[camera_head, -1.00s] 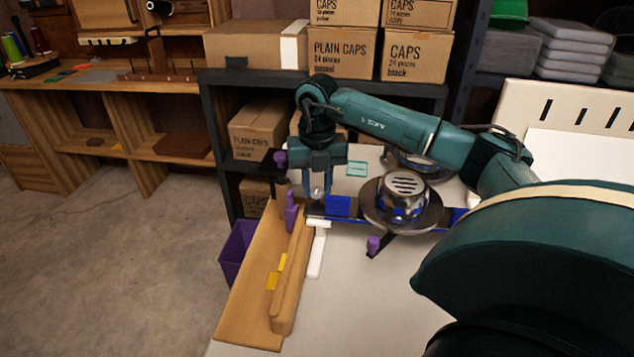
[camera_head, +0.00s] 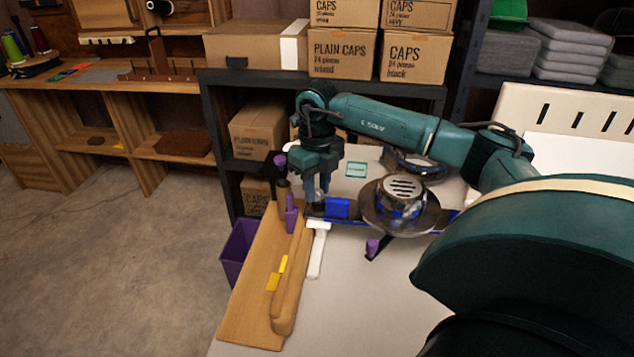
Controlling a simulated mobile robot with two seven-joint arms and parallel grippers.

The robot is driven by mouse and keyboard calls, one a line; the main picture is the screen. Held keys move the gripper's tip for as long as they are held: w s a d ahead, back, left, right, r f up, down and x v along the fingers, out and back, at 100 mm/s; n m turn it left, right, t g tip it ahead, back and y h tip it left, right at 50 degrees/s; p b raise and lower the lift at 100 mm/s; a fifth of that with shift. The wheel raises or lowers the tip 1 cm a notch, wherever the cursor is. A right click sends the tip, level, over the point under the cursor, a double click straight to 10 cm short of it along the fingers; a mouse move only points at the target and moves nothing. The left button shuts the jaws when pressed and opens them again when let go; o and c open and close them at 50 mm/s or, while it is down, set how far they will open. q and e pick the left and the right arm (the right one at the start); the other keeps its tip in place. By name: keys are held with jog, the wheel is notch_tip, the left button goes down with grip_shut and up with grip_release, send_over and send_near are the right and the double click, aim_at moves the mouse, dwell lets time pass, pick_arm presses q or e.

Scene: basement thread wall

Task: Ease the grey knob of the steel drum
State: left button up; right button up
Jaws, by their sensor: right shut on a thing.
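The steel drum (camera_head: 403,188) is a shiny round piece with a slotted top and a wide flat rim. It sits on the white table beside a blue block (camera_head: 338,208) on a dark bar. The grey knob (camera_head: 318,192) is at the left end of that bar and is mostly covered by the fingers. My right gripper (camera_head: 317,200) points down over this end, with its blue-grey fingers shut on the knob. My left gripper is not in view.
A wooden board (camera_head: 250,290) with a long padded tan piece (camera_head: 292,285) lies along the table's left edge. A purple-handled tool (camera_head: 291,215) stands near the gripper. A purple bin (camera_head: 237,250) is below. The front of the white table is clear.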

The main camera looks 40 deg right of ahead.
jog(key=n, duration=0.3)
jog(key=shift+r, duration=0.1)
jog(key=n, duration=0.4)
jog(key=shift+p, duration=0.4)
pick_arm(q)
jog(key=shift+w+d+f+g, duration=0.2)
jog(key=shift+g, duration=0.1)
pick_arm(e)
jog(key=shift+n, duration=1.5)
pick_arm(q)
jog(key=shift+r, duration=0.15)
pick_arm(e)
jog(key=o, duration=1)
